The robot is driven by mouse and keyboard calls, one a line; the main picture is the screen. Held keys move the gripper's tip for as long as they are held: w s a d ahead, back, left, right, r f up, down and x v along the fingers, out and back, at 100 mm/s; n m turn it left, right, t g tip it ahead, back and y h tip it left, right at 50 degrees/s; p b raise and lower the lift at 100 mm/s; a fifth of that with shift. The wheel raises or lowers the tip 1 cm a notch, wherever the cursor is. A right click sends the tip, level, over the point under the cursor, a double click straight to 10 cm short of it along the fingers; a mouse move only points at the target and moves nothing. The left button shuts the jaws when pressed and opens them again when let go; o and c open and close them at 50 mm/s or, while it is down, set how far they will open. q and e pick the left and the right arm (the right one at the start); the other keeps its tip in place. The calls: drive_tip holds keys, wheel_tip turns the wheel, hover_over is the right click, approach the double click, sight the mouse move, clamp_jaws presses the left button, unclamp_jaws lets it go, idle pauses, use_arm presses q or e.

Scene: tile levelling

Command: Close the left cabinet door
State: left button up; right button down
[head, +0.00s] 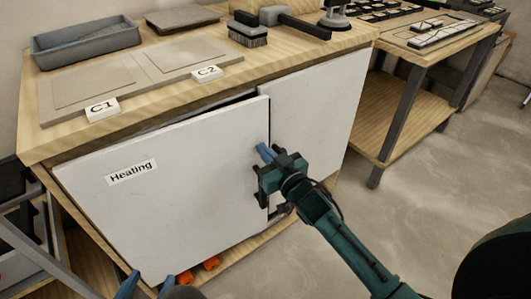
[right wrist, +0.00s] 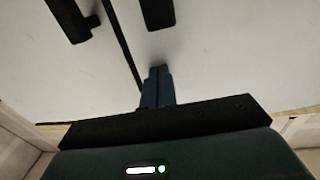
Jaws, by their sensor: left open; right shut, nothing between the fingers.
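The left cabinet door (head: 190,190) is white with a "Heating" label (head: 131,172). It stands slightly ajar: a dark gap shows along its top near its right edge. The right cabinet door (head: 318,110) beside it looks shut. My right gripper (head: 266,152) is shut and empty, its blue fingertips at the left door's right edge; I cannot tell whether they touch it. In the right wrist view, its fingers (right wrist: 157,87) lie close to the seam between white panels, below two black handles (right wrist: 70,20). My left gripper (head: 146,286) is open at the bottom edge, below the left door.
The wooden cabinet top holds a grey tray (head: 87,43), tile boards with C1 (head: 102,109) and C2 (head: 207,73) labels, and a brush (head: 248,36). Orange items (head: 211,263) lie under the left door. A second wooden table (head: 405,110) stands right; the floor in front is clear.

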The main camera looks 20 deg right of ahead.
sight(257, 141)
drive_tip(key=shift+w, duration=0.1)
drive_tip(key=b+x, duration=0.1)
drive_tip(key=x, duration=0.3)
drive_tip(key=shift+w+r, duration=0.1)
drive_tip(key=shift+w, duration=0.1)
use_arm(q)
drive_tip(key=shift+s+d+f, duration=0.1)
drive_tip(key=shift+d+f, duration=0.2)
drive_tip(key=shift+d, duration=0.05)
use_arm(e)
drive_tip(key=shift+d+r, duration=0.1)
drive_tip(key=shift+r, duration=0.1)
